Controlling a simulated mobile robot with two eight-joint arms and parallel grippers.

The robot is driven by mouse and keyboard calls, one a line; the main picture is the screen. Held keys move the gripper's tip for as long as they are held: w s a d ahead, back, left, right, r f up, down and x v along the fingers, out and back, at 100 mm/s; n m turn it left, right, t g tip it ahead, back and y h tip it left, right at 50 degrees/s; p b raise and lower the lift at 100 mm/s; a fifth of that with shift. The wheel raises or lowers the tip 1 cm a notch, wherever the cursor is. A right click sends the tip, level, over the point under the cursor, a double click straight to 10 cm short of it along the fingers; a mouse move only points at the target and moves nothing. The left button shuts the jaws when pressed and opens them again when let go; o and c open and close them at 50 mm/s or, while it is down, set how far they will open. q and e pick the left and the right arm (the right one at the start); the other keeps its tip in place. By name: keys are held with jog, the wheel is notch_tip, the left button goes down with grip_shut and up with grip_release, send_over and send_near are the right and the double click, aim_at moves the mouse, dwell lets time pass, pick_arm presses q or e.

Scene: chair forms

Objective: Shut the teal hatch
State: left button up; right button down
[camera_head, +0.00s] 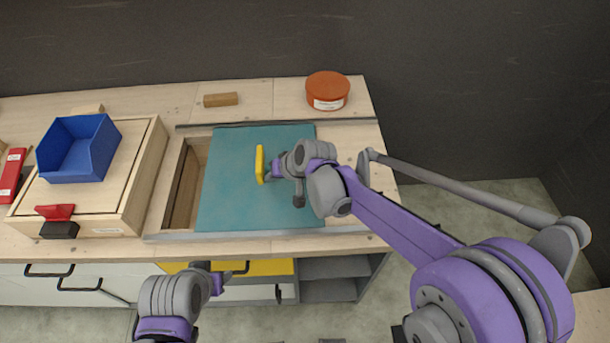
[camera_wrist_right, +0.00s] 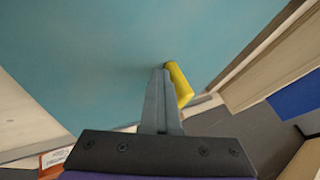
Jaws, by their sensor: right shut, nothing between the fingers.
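The teal hatch (camera_head: 225,198) is a flat panel lying between two rails on the table, with an open gap (camera_head: 187,186) along its left side. Its upright yellow handle (camera_head: 260,164) stands on the panel. My right gripper (camera_head: 270,174) is shut and empty, just to the right of the handle. In the right wrist view, the fingers (camera_wrist_right: 160,78) are together beside the yellow handle (camera_wrist_right: 180,85), against the teal hatch (camera_wrist_right: 100,60); I cannot tell whether they touch the handle. My left gripper (camera_head: 232,276) hangs in front of the table edge; its fingers are unclear.
A wooden box (camera_head: 140,190) with a blue bin (camera_head: 82,150) on it stands left of the gap. A wooden block (camera_head: 221,99) and an orange round tin (camera_head: 328,88) lie behind the rear rail. A red object (camera_head: 12,172) is at far left.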

jog(key=a, duration=1.2)
pick_arm(q)
jog(key=shift+s+d+f, duration=0.1)
jog(key=shift+f, duration=0.2)
pick_arm(e)
jog(key=shift+a, duration=0.15)
